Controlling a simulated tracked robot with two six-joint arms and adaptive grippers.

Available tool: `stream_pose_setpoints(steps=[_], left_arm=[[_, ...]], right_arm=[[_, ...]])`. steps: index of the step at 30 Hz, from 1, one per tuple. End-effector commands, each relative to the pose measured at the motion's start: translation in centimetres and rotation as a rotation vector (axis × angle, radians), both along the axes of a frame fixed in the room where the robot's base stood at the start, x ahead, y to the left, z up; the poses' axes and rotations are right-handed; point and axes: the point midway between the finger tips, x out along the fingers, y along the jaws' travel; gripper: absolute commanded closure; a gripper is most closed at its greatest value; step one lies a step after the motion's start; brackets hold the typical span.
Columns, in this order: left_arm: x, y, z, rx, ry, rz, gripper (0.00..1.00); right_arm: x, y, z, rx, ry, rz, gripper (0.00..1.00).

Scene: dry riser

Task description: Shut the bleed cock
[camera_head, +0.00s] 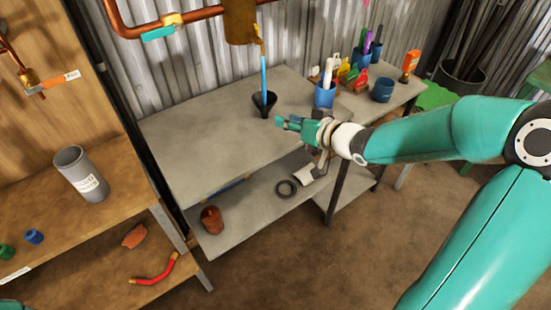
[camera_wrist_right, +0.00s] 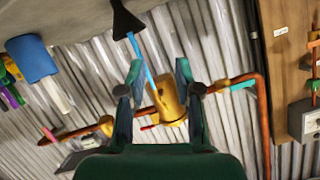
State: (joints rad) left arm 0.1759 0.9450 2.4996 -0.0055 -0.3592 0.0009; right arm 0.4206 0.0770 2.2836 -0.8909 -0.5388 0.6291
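A brass vessel (camera_head: 240,20) hangs on the copper pipework at the top of the head view. The small brass bleed cock (camera_head: 258,36) is at its lower right side, and a blue stream (camera_head: 264,72) runs down from there into a black funnel (camera_head: 264,102). My right gripper (camera_head: 281,121) is beside and slightly below the funnel, apart from the cock. In the right wrist view its fingers (camera_wrist_right: 159,72) are apart and empty, with the brass vessel (camera_wrist_right: 170,104) and stream (camera_wrist_right: 149,72) beyond them. The cock's lever is not clear. My left gripper does not show.
The grey bench (camera_head: 205,135) is mostly clear left of the funnel. Blue cups, one (camera_head: 325,95) holding tools, stand to the right. A teal-handled valve (camera_head: 158,33) sits on the pipe. A wooden shelf (camera_head: 115,180) holds a grey cylinder (camera_head: 80,175).

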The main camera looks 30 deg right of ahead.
Motion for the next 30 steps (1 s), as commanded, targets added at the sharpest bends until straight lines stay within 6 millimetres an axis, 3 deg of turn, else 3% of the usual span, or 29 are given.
stream_pose_setpoints(steps=[9,15,21,30], left_arm=[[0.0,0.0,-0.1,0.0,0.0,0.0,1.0],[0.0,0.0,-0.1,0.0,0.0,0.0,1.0],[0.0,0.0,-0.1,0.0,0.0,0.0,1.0],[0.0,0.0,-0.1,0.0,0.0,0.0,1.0]], right_arm=[[0.1,2.5,-6.0,0.046,0.126,0.013,0.67],[-0.2,3.7,-8.8,0.064,0.188,0.019,0.67],[-0.4,4.3,-10.1,0.07,0.218,0.022,0.67],[-0.4,4.4,-10.3,0.072,0.224,0.022,0.67]])
